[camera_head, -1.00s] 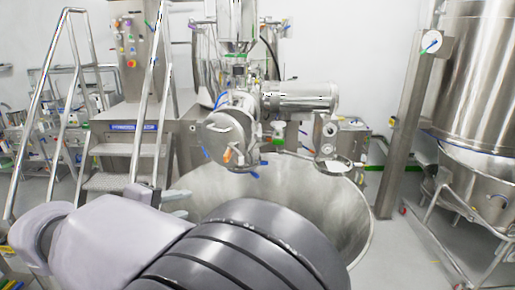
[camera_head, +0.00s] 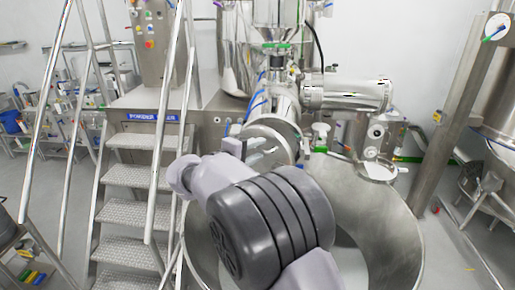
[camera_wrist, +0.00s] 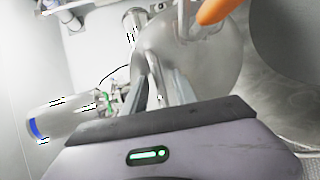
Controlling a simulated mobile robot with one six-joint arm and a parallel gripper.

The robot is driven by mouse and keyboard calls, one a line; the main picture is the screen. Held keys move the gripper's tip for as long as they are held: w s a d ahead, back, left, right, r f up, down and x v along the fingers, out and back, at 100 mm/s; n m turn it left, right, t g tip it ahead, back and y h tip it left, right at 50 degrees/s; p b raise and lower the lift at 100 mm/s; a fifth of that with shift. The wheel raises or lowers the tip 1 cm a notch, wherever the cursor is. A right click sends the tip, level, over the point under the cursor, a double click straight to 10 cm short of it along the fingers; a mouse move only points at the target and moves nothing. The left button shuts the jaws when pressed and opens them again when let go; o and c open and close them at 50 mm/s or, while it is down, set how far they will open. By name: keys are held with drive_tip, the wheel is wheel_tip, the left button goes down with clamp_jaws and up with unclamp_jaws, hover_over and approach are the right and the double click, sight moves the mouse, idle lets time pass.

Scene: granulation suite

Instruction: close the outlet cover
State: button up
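The outlet cover, a round shiny steel disc (camera_head: 268,143), is at the front of the steel outlet housing (camera_head: 286,100), above the big bowl. My arm hides its lower part in the head view. In the wrist view a curved steel surface (camera_wrist: 190,55), which looks like the cover, fills the upper middle, with an orange handle (camera_wrist: 217,9) at the top edge. My gripper (camera_head: 231,147) is close to the cover's left side, mostly behind my wrist.
A large open steel bowl (camera_head: 395,215) lies below the outlet. Steel steps with rails (camera_head: 135,213) stand at left. A horizontal steel cylinder (camera_head: 345,94) and a small round port (camera_head: 377,131) are to the right of the housing. A steel post (camera_head: 455,120) stands farther right.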

drive_tip(key=shift+w+d, duration=0.1)
drive_tip(key=shift+w, duration=0.15)
drive_tip(key=shift+c, duration=0.3)
clamp_jaws()
drive_tip(key=shift+f, duration=0.1)
idle(0.9)
